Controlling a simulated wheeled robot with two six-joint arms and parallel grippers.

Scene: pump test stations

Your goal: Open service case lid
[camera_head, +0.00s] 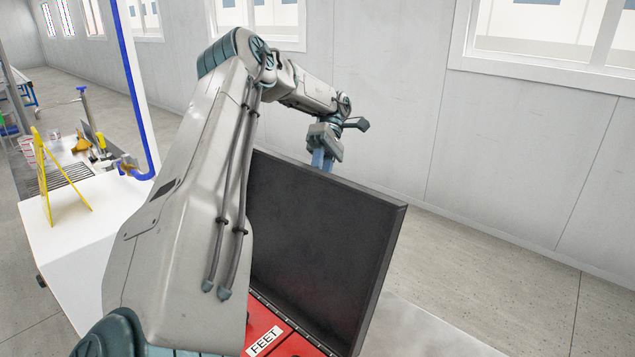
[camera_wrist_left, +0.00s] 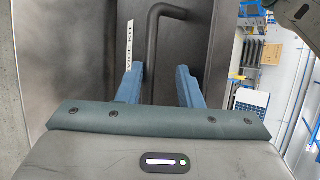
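The service case stands below my left arm in the head view. Its dark lid (camera_head: 325,250) is raised steeply on the hinge, with its inner face towards me. Part of the red interior (camera_head: 290,345) shows with a "FEET" label (camera_head: 263,341); my arm hides the rest. My left gripper (camera_head: 322,160) is behind the lid's top edge. In the left wrist view, its blue fingers (camera_wrist_left: 158,72) are apart, with a dark bar handle (camera_wrist_left: 151,45) running between them on the lid's outer side, beside a partly hidden white label (camera_wrist_left: 127,48). My right gripper is out of view.
A white bench (camera_head: 75,215) at the left carries a yellow folding stand (camera_head: 45,175) and fittings, with a blue pipe (camera_head: 133,90) rising beside it. A grey wall with windows stands behind. The floor (camera_head: 480,255) right of the lid is clear.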

